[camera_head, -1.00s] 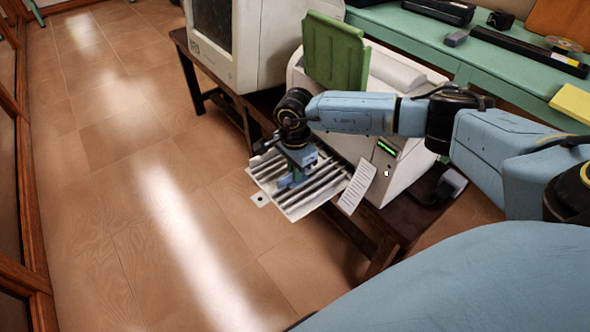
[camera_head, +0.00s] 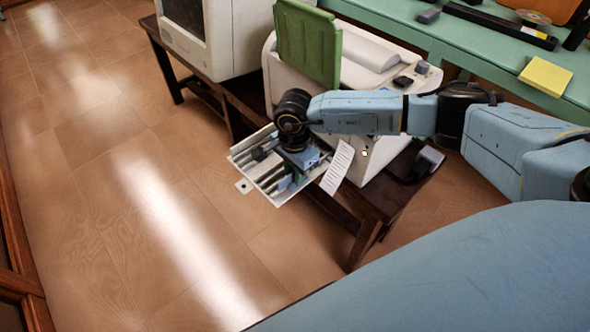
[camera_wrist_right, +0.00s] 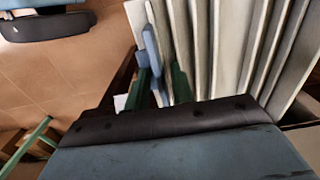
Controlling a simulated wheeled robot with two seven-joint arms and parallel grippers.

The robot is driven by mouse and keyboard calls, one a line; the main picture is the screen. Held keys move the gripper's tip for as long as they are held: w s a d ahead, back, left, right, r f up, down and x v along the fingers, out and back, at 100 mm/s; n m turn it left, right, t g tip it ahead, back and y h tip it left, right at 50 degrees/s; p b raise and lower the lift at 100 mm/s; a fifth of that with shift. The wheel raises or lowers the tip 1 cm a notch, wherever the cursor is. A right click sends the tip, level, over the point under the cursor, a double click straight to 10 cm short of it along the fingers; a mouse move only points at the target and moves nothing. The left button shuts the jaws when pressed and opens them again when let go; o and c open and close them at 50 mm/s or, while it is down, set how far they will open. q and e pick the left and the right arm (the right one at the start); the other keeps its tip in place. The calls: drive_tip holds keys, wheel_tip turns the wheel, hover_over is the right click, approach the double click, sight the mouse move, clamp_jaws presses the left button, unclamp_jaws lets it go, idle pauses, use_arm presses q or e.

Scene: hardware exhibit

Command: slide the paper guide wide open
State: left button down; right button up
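The cream printer (camera_head: 385,70) has a pale ribbed tray (camera_head: 246,147) sticking out over the floor; its ribs also show in the wrist view (camera_wrist_right: 232,50). My right gripper (camera_head: 284,182) points down at the tray, its wrist hiding part of it. In the wrist view its two dark green fingers (camera_wrist_right: 161,88) stand apart. A blue upright piece, seemingly the paper guide (camera_wrist_right: 152,62), stands between them, close to the left finger. I see a gap towards the right finger; whether the left one touches is unclear. My left gripper is out of view.
A white printed sheet (camera_head: 337,167) hangs beside the tray. A green panel (camera_head: 308,42) stands up from the printer. The printer rests on a dark wooden table (camera_head: 367,212), beside a monitor (camera_head: 212,35). The floor left of the tray is clear.

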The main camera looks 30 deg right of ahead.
drive_tip(key=shift+o, duration=0.2)
